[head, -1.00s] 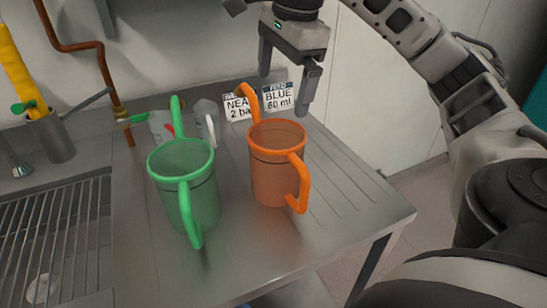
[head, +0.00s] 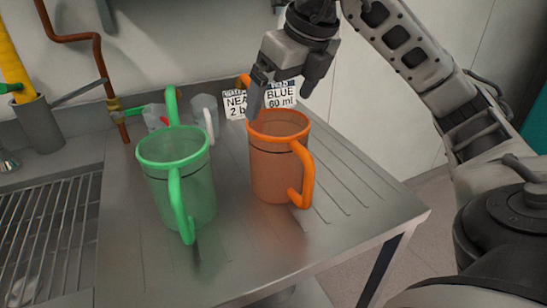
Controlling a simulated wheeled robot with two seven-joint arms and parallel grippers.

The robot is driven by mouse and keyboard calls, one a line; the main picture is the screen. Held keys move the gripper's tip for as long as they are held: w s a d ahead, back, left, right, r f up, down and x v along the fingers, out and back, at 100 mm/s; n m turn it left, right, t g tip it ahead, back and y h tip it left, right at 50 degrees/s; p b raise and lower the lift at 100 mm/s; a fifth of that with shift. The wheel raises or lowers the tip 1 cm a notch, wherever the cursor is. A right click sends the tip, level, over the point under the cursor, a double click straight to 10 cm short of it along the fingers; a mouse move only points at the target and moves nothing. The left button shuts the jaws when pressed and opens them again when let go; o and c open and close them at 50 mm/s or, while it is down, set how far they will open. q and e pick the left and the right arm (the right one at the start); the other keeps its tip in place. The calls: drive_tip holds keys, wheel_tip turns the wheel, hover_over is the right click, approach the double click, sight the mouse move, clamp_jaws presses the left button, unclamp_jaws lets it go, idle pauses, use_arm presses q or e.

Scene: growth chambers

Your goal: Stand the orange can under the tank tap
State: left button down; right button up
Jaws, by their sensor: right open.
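The orange can (head: 275,165) stands upright on the steel counter, to the right of the green can (head: 180,180). It has a handle on its near right side and an orange spout or second handle at the back, now mostly covered. My right gripper (head: 283,100) is open, just above and behind the orange can's far rim, with its fingers pointing down. One finger is beside the back part; I cannot tell whether it touches. The tank tap is not clearly identifiable; a brass valve with a green part (head: 122,112) sits on a copper pipe at the left. My left gripper is not in view.
Two label cards (head: 281,94) stand behind the orange can, partly hidden. A small grey jug (head: 205,113) stands behind the green can. A sink grid (head: 40,230) lies at the left. The counter (head: 335,215) is clear at the right and front.

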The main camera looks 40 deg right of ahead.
sight(271, 129)
drive_tip(key=x, duration=0.4)
drive_tip(key=shift+w+f, duration=0.1)
drive_tip(key=shift+f, duration=0.25)
drive_tip(key=x, duration=0.4)
drive_tip(key=shift+w+d+f+b, duration=0.1)
drive_tip(key=shift+f+b, duration=0.05)
drive_tip(key=shift+b, duration=0.2)
drive_tip(key=c, duration=0.8)
